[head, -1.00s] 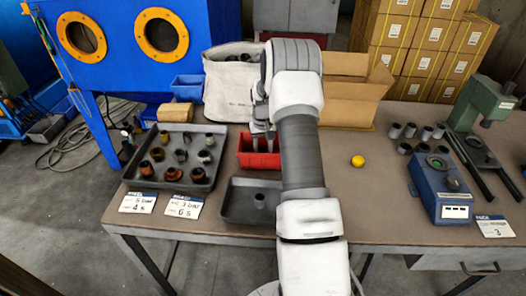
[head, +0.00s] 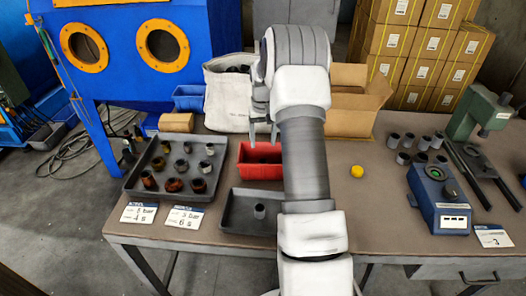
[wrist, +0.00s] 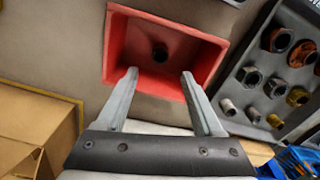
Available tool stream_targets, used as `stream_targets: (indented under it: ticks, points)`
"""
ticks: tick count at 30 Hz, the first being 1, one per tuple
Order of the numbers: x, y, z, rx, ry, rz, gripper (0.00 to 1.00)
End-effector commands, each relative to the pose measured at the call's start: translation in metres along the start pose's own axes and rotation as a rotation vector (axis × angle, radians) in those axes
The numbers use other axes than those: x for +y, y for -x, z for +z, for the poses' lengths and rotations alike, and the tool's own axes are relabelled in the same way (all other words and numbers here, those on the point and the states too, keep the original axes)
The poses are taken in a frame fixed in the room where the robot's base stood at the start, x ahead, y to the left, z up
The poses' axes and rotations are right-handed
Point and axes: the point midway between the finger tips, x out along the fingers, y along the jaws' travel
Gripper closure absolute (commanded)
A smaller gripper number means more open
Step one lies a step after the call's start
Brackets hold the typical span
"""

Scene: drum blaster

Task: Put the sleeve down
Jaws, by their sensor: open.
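My gripper (head: 263,134) is open and empty above the red bin (head: 260,171). In the wrist view, its two fingers (wrist: 158,90) are spread apart over the near side of the bin, with nothing between them. A small dark round sleeve (wrist: 160,53) lies inside the red bin (wrist: 195,29), near its middle, apart from the fingers. In the head view the bin's inside shows no clear sleeve.
A grey tray (head: 136,186) with several sleeves and fittings stands left of the bin. A smaller grey tray (head: 236,223) with one grey sleeve (head: 259,211) is in front. A yellow ball (head: 357,171) lies right of my arm. A canvas bin (head: 226,100) stands behind.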

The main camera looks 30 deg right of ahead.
Motion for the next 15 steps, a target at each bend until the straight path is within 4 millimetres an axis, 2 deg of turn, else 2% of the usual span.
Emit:
stream_targets:
  ticks: [1,7,10,15]
  points:
    - [0.000,0.009,0.000,0.001,0.000,0.001,0.32]
    - [-0.001,0.027,0.001,0.001,0.002,0.000,0.32]
    - [-0.008,0.041,0.004,0.013,0.013,0.002,0.32]
    - [-0.033,0.087,0.025,0.060,0.054,0.009,0.32]
